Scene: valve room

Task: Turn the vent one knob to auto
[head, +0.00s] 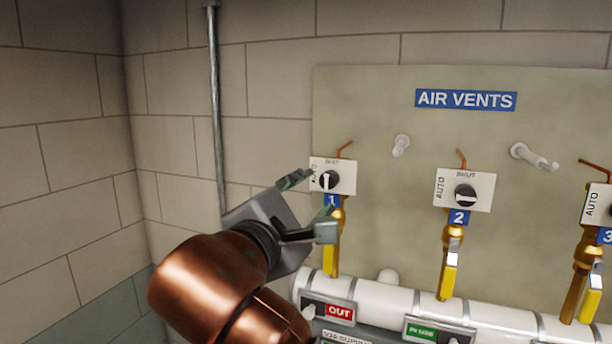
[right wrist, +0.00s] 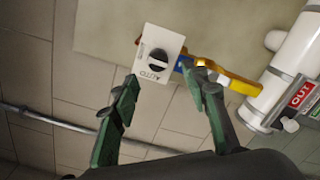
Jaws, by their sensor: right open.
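The vent one knob (head: 329,180) is a round black knob with a white bar, on a white plate (head: 345,172) above a blue "1" tag. The bar looks about upright in the head view. AUTO is on the plate's left side, partly covered by a fingertip, and another word is at the top. The right wrist view shows the knob (right wrist: 158,60) with AUTO readable on its plate (right wrist: 150,38). My right gripper (head: 312,206) is open, its fingertips (right wrist: 160,76) spread before the plate, with the knob between and beyond them. Contact is not visible. My left gripper is out of view.
A vent two knob (head: 466,195) and a partly cut-off vent three plate (head: 597,205) are to the right. Yellow-handled valves (head: 448,275) hang below, over a white pipe (head: 385,297). A grey conduit (head: 216,110) runs up the wall at left.

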